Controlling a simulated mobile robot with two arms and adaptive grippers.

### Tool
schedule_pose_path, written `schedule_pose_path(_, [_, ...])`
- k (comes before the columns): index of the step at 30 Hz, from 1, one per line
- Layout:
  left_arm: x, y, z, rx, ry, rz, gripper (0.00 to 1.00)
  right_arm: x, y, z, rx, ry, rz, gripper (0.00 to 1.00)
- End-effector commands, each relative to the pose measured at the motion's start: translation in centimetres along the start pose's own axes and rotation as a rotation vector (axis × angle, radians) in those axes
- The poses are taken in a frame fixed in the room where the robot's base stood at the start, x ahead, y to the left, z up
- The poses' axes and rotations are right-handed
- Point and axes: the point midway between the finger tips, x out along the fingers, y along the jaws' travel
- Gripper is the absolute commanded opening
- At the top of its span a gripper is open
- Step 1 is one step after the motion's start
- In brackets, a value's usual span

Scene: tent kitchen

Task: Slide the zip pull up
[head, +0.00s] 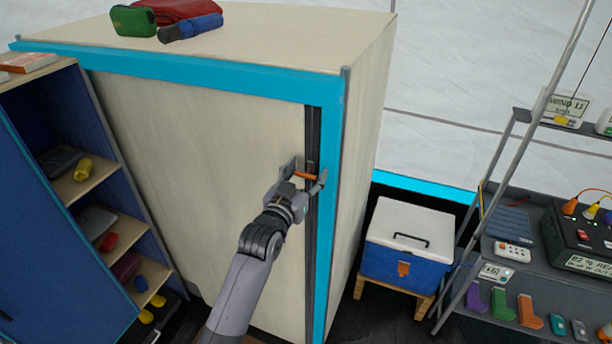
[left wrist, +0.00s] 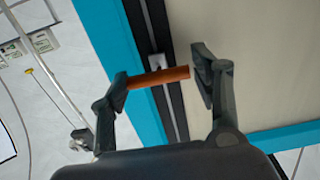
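The orange zip pull (head: 305,175) is a short bar on the dark zip strip (head: 312,140) along the right edge of the cream tent panel. It lies crosswise to the strip, about midway up the panel in the head view. My left gripper (head: 306,176) is at the pull, with one finger at each end of the bar. My right gripper is not in view.
A blue-and-white cooler (head: 408,245) stands on a low stool to the right. A metal shelf (head: 470,310) holds several items farther right. A blue shelf unit (head: 135,225) stands at the left. A red cloth and a green item (head: 133,21) lie on the cream top.

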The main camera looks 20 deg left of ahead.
Motion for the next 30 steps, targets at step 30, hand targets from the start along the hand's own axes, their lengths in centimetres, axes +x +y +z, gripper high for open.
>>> schedule_pose_path(30, [-7.2,0.0,0.4,0.002,-0.010,0.001,0.77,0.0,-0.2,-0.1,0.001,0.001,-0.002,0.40])
